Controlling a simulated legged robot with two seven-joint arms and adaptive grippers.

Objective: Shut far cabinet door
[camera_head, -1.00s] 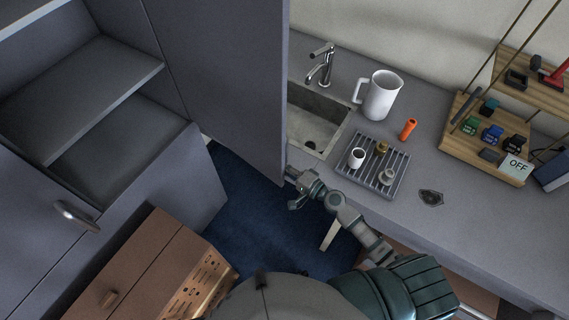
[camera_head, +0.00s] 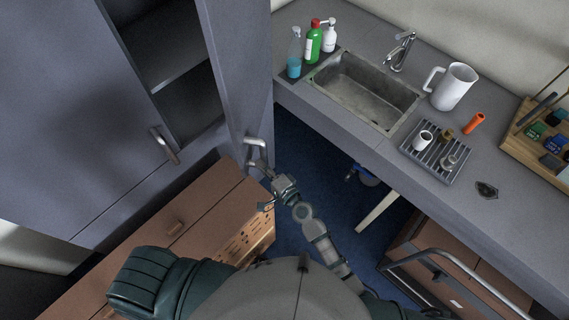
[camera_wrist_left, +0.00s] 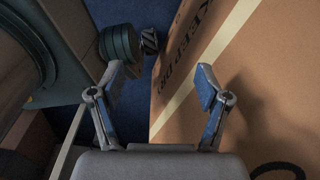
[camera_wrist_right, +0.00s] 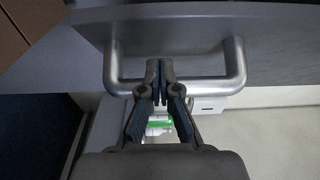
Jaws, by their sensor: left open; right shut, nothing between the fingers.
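The far cabinet door (camera_head: 236,65) is a blue-grey panel standing partly open, with dark shelves (camera_head: 165,50) visible beside it. Its silver handle (camera_head: 256,143) is on the face toward the sink. My right gripper (camera_head: 264,178) is at the door just below this handle. In the right wrist view, the shut fingertips (camera_wrist_right: 160,70) overlap the middle of the silver handle bar (camera_wrist_right: 205,83), with nothing between them; I cannot tell whether they touch it. My left gripper (camera_wrist_left: 172,72) is open and empty, facing a brown box (camera_wrist_left: 255,75). It is not visible in the head view.
The near cabinet door (camera_head: 70,100), with its handle (camera_head: 164,146), looks closed. A brown drawer unit (camera_head: 200,225) stands in front of the cabinet. The counter (camera_head: 345,130) with a sink (camera_head: 365,88) lies right, with blue floor (camera_head: 310,160) between.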

